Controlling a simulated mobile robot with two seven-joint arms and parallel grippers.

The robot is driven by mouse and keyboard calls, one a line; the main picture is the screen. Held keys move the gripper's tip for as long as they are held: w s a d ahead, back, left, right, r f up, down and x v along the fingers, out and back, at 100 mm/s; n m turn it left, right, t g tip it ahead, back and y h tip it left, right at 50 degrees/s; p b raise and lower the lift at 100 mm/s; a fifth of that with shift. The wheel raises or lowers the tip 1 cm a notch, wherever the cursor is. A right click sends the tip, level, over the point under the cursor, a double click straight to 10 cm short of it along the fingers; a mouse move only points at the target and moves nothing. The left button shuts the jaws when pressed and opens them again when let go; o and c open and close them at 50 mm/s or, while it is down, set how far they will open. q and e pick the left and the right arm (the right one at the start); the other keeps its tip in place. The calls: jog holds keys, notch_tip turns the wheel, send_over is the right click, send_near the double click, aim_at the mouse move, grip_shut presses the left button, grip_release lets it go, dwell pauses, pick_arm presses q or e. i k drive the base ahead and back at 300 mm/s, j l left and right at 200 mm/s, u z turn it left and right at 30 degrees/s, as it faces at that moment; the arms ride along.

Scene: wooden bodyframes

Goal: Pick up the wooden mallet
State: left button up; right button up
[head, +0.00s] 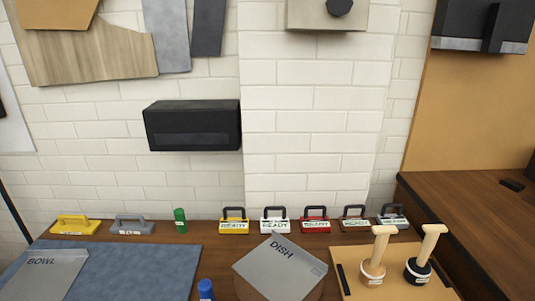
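Two mallets stand head-down on a light wooden board (404,290) at the right front of the counter, with their pale handles pointing up. The wooden mallet (373,271) on the left has a tan head with a small pale label. The other mallet (417,271), just to its right, has a black head and a similar pale handle that leans right. The two stand apart, with a small gap between them. Neither of my grippers is in view.
A grey plate marked DISH (275,268) lies left of the board. A blue mat (140,262) holds a grey plate marked BOWL (42,275). A blue bottle (206,290) stands at the front. Several handled READY signs (275,222) and a green cylinder (180,220) line the back.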

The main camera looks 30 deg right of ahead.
aim_at(372, 272)
jog(key=z, duration=1.8)
